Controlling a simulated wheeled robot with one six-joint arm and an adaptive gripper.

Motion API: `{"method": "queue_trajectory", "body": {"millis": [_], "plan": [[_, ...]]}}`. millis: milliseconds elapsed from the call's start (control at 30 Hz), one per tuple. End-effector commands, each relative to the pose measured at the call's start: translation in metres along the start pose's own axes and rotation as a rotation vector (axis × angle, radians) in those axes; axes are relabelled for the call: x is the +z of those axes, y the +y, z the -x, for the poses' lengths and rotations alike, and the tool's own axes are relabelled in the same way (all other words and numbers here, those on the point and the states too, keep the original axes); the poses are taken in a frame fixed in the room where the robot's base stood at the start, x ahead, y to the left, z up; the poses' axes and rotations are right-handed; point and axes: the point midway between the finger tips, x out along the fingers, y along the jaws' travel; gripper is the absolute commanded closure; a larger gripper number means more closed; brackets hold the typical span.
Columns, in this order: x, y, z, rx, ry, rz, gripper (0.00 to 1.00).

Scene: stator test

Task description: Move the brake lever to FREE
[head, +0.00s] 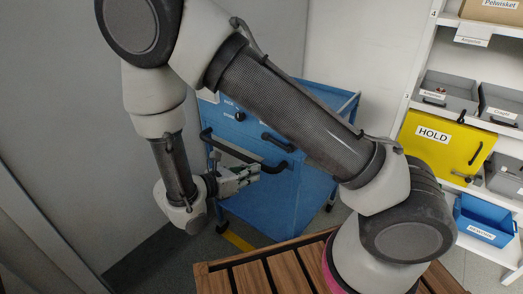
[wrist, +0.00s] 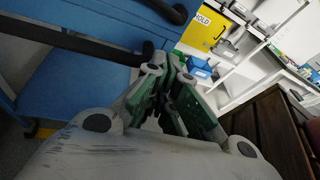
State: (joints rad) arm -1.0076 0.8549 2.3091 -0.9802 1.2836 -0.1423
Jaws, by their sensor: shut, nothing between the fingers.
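A blue cart (head: 262,190) stands left of centre in the head view, and its blue body (wrist: 100,85) fills the upper left of the wrist view. A small dark knob or lever (head: 240,116) sits on its upper panel beside small labels. I cannot read the labels or tell whether this is the brake lever, or its setting. A black bar handle (head: 243,150) sticks out from the cart's near side. My gripper (head: 256,173) is shut and empty, in front of the cart and just below that handle. Its green-padded fingers (wrist: 172,88) are also visible in the wrist view.
A black drawer handle (head: 278,142) is on the cart. A white shelf rack stands at the right with a yellow HOLD panel (head: 440,145), grey bins (head: 447,93) and a blue bin (head: 484,222). A grey wall is at the left. Floor shows below the cart.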

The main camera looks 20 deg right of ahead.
Motion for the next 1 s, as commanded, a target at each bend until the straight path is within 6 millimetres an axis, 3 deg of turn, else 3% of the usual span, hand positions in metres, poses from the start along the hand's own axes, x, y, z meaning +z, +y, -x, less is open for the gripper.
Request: {"method": "queue_trajectory", "body": {"millis": [100, 200, 600, 767, 1000], "plan": [[0.012, 0.032, 0.012, 0.107, -0.063, 0.048, 1.00], [0.019, 0.044, 0.018, 0.153, -0.099, 0.076, 1.00], [0.023, 0.045, 0.017, 0.153, -0.114, 0.093, 1.00], [0.025, 0.047, 0.001, 0.149, -0.113, 0.093, 1.00], [0.029, 0.053, -0.043, 0.147, -0.113, 0.092, 1.00]]}}
